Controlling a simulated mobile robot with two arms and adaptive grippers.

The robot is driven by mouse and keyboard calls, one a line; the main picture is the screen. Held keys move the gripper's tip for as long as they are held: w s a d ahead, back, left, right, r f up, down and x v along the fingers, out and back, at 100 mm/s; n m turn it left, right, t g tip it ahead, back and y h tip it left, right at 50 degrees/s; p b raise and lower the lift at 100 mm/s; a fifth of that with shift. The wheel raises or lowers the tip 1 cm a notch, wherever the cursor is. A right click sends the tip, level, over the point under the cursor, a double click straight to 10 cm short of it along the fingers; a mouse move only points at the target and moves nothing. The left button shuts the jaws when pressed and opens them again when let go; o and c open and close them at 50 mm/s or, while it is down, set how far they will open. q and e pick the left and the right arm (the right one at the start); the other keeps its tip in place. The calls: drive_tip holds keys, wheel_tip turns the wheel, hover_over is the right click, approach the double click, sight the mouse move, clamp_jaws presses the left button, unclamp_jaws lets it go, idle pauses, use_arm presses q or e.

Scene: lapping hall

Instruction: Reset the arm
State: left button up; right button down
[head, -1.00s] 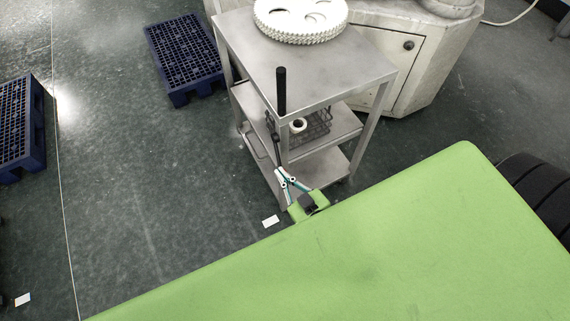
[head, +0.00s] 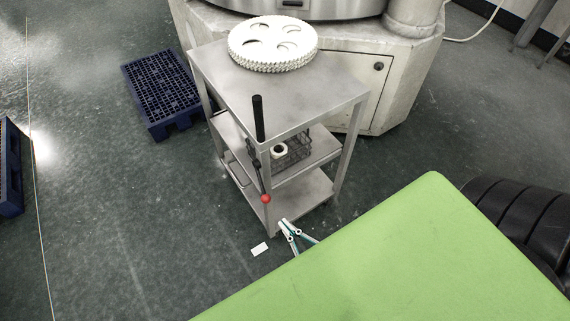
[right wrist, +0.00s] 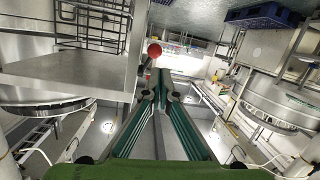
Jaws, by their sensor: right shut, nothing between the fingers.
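My right gripper (head: 283,222) shows just past the edge of the large green surface in the head view, low by the front foot of a steel cart. Its teal and white fingers are closed together with nothing held. In the right wrist view the shut fingertips (right wrist: 157,75) point up the middle of the picture. The rest of the right gripper is hidden behind the green surface in the head view. My left gripper is in neither view.
The steel cart (head: 300,100) carries white toothed discs (head: 272,42) on top and a wire basket (head: 293,150) below. A black-handled rod and a red ball (head: 266,198) show at its front corner. A blue pallet (head: 160,92) lies left. Open floor lies left of the cart.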

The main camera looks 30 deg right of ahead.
idle(0.3)
drive_tip(key=s+f+g, duration=0.4)
drive_tip(key=s+f, duration=0.2)
drive_tip(key=f, duration=0.6)
drive_tip(key=s+f+g, duration=0.4)
drive_tip(key=s+f, duration=0.1)
drive_tip(key=f, duration=0.7)
drive_tip(key=s+d+f+g, duration=0.1)
drive_tip(key=s+f+g, duration=0.2)
drive_tip(key=s+f, duration=0.2)
drive_tip(key=s+d+f+g+h, duration=0.1)
drive_tip(key=s+f, duration=0.4)
drive_tip(key=s, duration=0.6)
drive_tip(key=d+g, duration=0.1)
drive_tip(key=g, duration=0.1)
drive_tip(key=shift+s+d+g, duration=0.2)
drive_tip(key=shift+g, duration=0.2)
